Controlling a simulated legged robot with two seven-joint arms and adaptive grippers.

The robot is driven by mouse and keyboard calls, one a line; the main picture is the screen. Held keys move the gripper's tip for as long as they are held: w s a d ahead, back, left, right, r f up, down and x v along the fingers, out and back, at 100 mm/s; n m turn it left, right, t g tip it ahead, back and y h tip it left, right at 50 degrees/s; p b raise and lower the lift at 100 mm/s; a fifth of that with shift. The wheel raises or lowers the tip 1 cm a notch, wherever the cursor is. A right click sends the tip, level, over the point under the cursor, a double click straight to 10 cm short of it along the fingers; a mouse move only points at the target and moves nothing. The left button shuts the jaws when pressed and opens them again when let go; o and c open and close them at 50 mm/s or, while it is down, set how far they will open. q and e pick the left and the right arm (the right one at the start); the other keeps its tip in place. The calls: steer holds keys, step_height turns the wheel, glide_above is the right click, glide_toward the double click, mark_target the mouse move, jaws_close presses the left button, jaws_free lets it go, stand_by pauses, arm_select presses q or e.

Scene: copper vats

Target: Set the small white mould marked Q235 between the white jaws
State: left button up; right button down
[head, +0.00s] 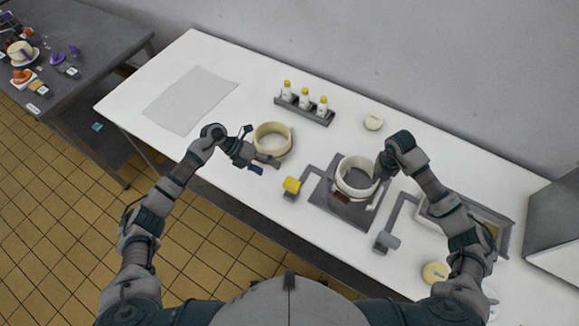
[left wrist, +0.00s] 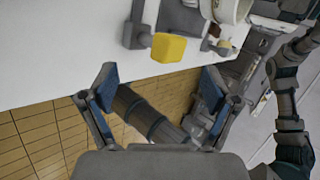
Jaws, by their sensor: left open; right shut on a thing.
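A white ring-shaped mould (head: 342,181) is over a dark grey plate (head: 322,207) on the white table. Its marking is too small to read. My right gripper (head: 379,173) is shut on the mould's right rim. I cannot tell whether the mould rests or hangs just above the plate. A white bar, perhaps one of the jaws, shows at the plate's right; the rest is hidden. My left gripper (head: 252,151) is open and empty beside a larger cream ring (head: 272,127). In the left wrist view its two fingers (left wrist: 160,82) are wide apart.
A yellow block (head: 291,185) on a grey arm stands left of the plate, and also shows in the left wrist view (left wrist: 168,47). A rack (head: 305,110) of yellow-capped bottles and a round cream piece (head: 373,121) stand behind. A grey sheet (head: 190,98) lies at left.

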mark_target(289, 186)
arm_select(q)
steer(key=s+d+r+m+y, duration=0.1)
steer(key=d, duration=0.1)
steer(key=s+d+r+y, duration=0.1)
steer(key=d+y, duration=0.1)
steer(key=s+d+r+m+y, duration=0.1)
steer(key=d+r, duration=0.1)
steer(key=shift+d+r+m+y, duration=0.1)
steer(key=shift+d+m+y, duration=0.2)
arm_select(e)
steer(key=shift+d, duration=0.15)
steer(key=shift+a+r, duration=0.1)
steer(key=shift+a, duration=0.1)
arm_select(q)
steer(key=f+y, duration=0.1)
steer(key=f, duration=0.1)
steer(key=s+f+t+y, duration=0.1)
steer(key=f+y, duration=0.1)
steer(key=f, duration=0.1)
steer(key=d+f+m+t+y, duration=0.1)
steer(key=f, duration=0.2)
steer(key=shift+s+d+f+y, duration=0.1)
steer(key=shift+s+y, duration=0.2)
arm_select(e)
steer(key=shift+d, duration=0.2)
arm_select(q)
steer(key=shift+f, duration=0.4)
steer(key=shift+a, duration=0.2)
arm_select(e)
steer(key=shift+a, duration=0.2)
